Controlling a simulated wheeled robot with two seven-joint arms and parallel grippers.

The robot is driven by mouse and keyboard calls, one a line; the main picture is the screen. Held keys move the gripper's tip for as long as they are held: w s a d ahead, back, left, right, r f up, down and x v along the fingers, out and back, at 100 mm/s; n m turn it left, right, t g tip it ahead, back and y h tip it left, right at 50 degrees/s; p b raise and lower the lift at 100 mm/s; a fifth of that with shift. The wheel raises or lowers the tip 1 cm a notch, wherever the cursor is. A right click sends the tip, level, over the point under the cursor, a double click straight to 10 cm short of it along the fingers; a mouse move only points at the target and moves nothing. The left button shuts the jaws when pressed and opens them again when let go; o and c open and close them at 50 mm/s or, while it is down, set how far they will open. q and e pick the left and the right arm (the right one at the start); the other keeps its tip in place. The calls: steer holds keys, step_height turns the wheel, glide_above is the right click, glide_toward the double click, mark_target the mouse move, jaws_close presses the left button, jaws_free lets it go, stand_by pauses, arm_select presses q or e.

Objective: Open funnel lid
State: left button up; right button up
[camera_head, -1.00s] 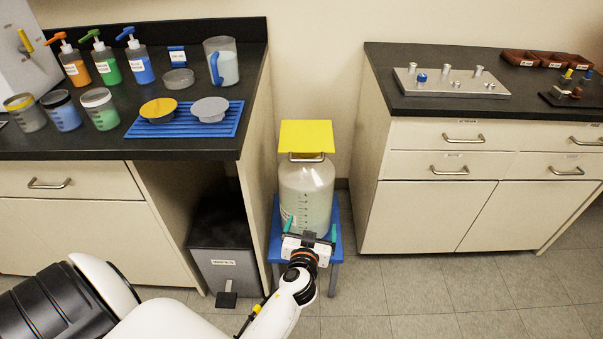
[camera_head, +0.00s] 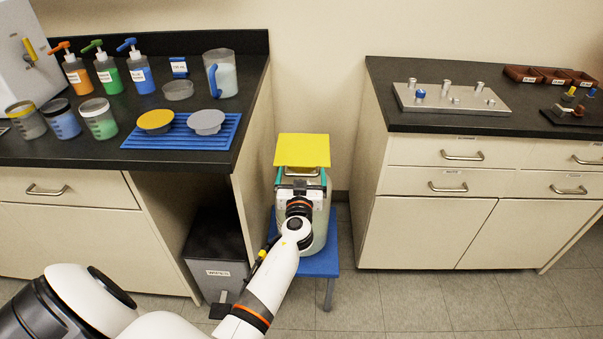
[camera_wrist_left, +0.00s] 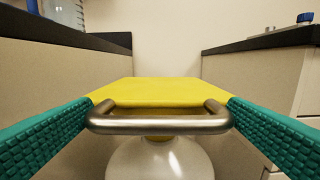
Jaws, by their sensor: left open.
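The funnel lid (camera_head: 302,149) is a flat yellow plate on top of a translucent container (camera_head: 319,215). A metal bar handle (camera_wrist_left: 158,123) runs along the lid's front edge in the left wrist view, where the yellow lid (camera_wrist_left: 160,92) lies flat behind it. My left gripper (camera_head: 302,172) is at the front of the container, just below the lid's front edge. Its teal fingers are spread wide, one on each side of the handle. The fingers look apart from the handle's middle bar. My right gripper is not in view.
The container stands on a blue stool (camera_head: 322,262) between two counters. A grey bin (camera_head: 218,255) is under the left counter. Bottles, jars and a blue rack (camera_head: 185,141) stand on the left counter. A metal plate with knobs (camera_head: 451,99) lies on the right counter.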

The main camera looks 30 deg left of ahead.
arm_select(q)
steer(key=shift+w+a, duration=0.15)
steer(key=shift+w, duration=0.15)
